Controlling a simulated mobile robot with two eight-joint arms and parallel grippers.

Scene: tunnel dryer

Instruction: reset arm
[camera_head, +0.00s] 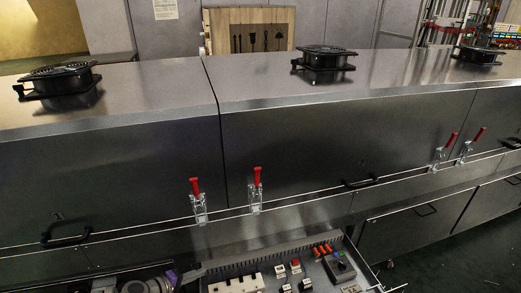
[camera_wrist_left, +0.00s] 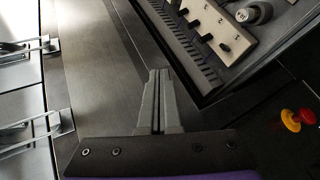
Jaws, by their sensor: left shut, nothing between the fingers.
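My left gripper (camera_head: 194,273) shows low in the head view, at the end of my arm that comes in along the bottom left edge. In the left wrist view its two grey fingers (camera_wrist_left: 158,76) lie together with nothing between them. The fingers are beside an open control panel drawer (camera_head: 208,272), apart from its switches. The drawer also shows in the left wrist view (camera_wrist_left: 178,62). My right gripper is not in either view.
The grey tunnel dryer (camera_head: 300,150) spans the view. Red-handled clamps (camera_head: 256,190) and black handles (camera_head: 66,235) stick out from its front. Black fans (camera_head: 323,60) sit on top. A red and yellow button (camera_wrist_left: 299,119) stands right of the fingers. Dark floor lies at right.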

